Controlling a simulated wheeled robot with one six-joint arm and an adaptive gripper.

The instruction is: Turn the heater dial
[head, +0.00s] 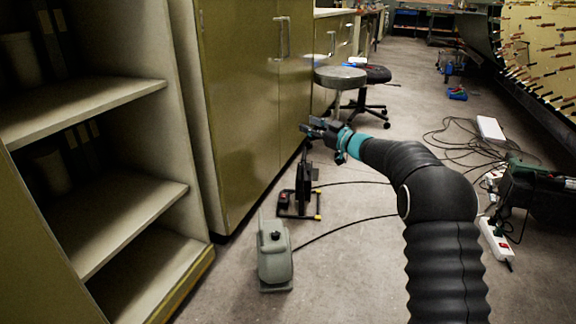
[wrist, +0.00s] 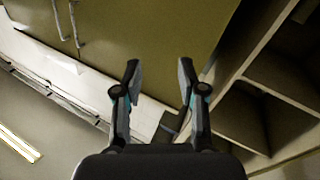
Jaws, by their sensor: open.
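My gripper (head: 318,127) is open and empty, held out in front of the green cabinet doors. Its two spread fingers show in the wrist view (wrist: 159,66), with a plain cabinet door beyond them. Below it in the head view, a grey-green box-shaped unit (head: 274,262) with a small black knob (head: 275,236) stands on the floor. Behind that is a black device (head: 304,180) on a stand with yellow feet. I cannot tell for sure which of the two is the heater. No dial shows clearly in the wrist view.
Green cabinets (head: 240,95) and open shelves (head: 130,215) line the left. A stool (head: 340,78) stands farther back. Cables (head: 455,140) and a power strip (head: 495,243) lie on the floor at right, near a dark green machine (head: 540,190). The middle floor is open.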

